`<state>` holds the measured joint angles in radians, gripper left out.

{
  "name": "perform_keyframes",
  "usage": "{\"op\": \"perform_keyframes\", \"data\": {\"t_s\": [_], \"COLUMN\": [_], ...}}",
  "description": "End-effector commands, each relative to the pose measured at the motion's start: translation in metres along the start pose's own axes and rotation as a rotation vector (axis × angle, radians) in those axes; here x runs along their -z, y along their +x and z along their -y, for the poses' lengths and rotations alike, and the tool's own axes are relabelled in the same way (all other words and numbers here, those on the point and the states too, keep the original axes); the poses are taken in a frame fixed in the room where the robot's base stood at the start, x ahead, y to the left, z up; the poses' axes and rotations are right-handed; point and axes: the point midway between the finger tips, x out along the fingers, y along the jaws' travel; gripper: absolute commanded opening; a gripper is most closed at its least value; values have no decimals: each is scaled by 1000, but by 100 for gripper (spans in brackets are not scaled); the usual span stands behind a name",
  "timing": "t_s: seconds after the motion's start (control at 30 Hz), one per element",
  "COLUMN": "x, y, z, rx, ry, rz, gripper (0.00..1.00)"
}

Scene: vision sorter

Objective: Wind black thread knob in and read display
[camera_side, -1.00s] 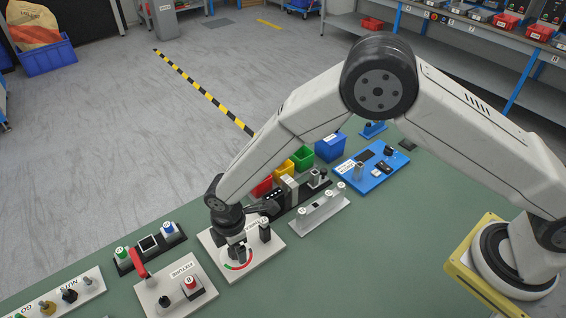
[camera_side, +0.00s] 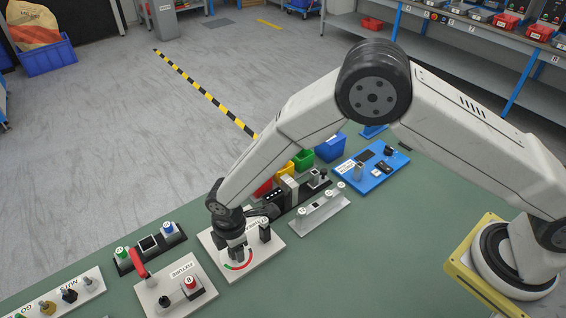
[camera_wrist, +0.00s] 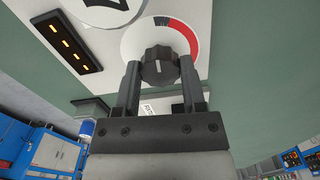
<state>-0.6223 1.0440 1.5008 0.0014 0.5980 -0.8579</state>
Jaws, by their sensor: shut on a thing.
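The black knob (camera_wrist: 160,66) is ridged, with a pale pointer line, and sits at the centre of a white dial (camera_wrist: 132,42) with a red and green arc. My gripper (camera_wrist: 160,72) is shut on the knob, one finger at each side. In the side view my gripper (camera_side: 238,256) points down at the white dial plate (camera_side: 214,258), and it hides the knob. A dark strip with several orange lights (camera_wrist: 66,43) shows beside the dial in the wrist view. Part of a round gauge (camera_wrist: 108,8) is cut off at the top edge.
A black upright post (camera_side: 264,233) stands close to my gripper on the plate. The fixture board with a red button (camera_side: 190,282) and a red lever (camera_side: 138,263) lies to the left. A grey rail (camera_side: 318,211) lies to the right. The green bench in front is clear.

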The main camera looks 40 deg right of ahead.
Motion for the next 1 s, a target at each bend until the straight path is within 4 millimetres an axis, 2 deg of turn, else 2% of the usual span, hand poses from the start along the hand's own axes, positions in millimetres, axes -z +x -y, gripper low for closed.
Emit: {"op": "perform_keyframes", "data": {"t_s": [0.37, 1.0], "x": [0, 0], "y": [0, 0], "z": [0, 0], "rx": [1, 1], "ry": [138, 672], "rz": [0, -2], "gripper": [0, 0]}}
